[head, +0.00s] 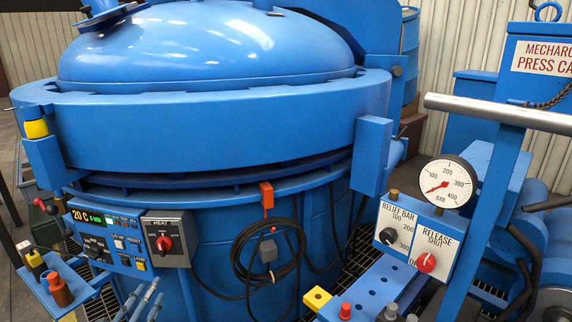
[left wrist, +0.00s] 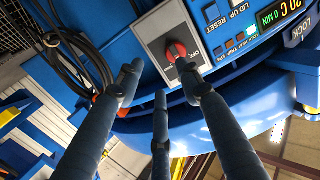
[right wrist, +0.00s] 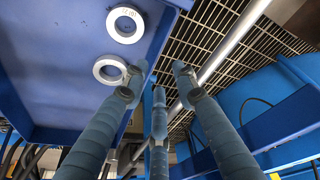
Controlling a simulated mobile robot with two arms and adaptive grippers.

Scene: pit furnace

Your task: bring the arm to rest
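My left gripper (head: 142,294) shows at the bottom left of the head view, below and in front of the furnace's control panel. In the left wrist view its fingers (left wrist: 161,82) are spread with nothing between them. A red HEAT knob (left wrist: 175,51) is beyond the fingertips; the same knob on its grey box (head: 165,243) shows in the head view, apart from the gripper. My right gripper (right wrist: 157,84) shows only in the right wrist view. Its fingers are spread and empty, near a blue plate (right wrist: 75,80) with white rings. I cannot tell whether they touch it.
The blue furnace (head: 220,125) with its domed lid fills the middle. A black cable (head: 262,258) hangs on its front. A blue cart with a pressure gauge (head: 445,182), a grey handle bar (head: 500,113) and a red release knob (head: 426,263) stands at right. Small tools stand at lower left.

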